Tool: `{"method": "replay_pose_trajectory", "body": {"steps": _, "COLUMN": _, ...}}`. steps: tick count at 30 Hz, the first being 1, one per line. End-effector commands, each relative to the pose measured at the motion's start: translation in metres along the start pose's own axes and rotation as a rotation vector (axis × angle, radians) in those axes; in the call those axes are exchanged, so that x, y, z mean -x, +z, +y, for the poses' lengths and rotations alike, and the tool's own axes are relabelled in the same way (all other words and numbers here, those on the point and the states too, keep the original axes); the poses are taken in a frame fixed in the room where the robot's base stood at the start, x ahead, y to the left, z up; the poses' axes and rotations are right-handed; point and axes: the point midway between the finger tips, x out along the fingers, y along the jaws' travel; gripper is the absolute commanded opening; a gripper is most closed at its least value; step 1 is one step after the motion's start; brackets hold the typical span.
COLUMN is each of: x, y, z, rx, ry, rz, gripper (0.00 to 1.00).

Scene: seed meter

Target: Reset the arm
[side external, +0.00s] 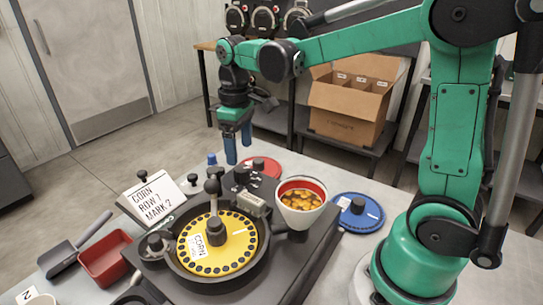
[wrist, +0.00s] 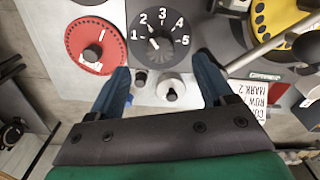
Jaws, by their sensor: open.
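My gripper (side external: 239,150) hangs from my green arm above the table's back edge, its two blue fingers pointing down. In the wrist view my gripper (wrist: 163,72) is open, with nothing held between the fingers. A black dial numbered 1 to 5 (wrist: 142,50) and a small white round piece with a dark knob (wrist: 178,90) show below and between the fingers. The seed meter has a yellow disc labelled CORN (side external: 230,258) with a dark upright handle at its middle.
A white cup of corn (side external: 300,217) stands right of the meter. Red disc (side external: 269,166) and blue disc (side external: 372,217) lie behind and to the right. A card reading "CORN ROW 7 MARK 2" (side external: 153,199), a red tray (side external: 104,262) and a scoop (side external: 58,260) are left.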

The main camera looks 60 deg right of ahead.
Motion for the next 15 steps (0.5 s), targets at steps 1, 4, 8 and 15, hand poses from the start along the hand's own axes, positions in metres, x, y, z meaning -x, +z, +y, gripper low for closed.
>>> {"method": "replay_pose_trajectory", "body": {"steps": 1, "x": 0.0, "y": 0.0, "z": 0.0, "rx": 0.0, "ry": 0.0, "rz": 0.0, "gripper": 0.74}}
{"method": "replay_pose_trajectory", "body": {"steps": 4, "x": 0.0, "y": 0.0, "z": 0.0, "rx": 0.0, "ry": 0.0, "rz": 0.0, "gripper": 0.74}}
{"method": "replay_pose_trajectory", "body": {"steps": 8, "x": 0.001, "y": 0.001, "z": -0.001, "rx": -0.004, "ry": 0.004, "rz": 0.009, "gripper": 0.74}}
{"method": "replay_pose_trajectory", "body": {"steps": 15, "x": 0.012, "y": 0.02, "z": -0.019, "rx": -0.078, "ry": 0.056, "rz": 0.17, "gripper": 0.74}}
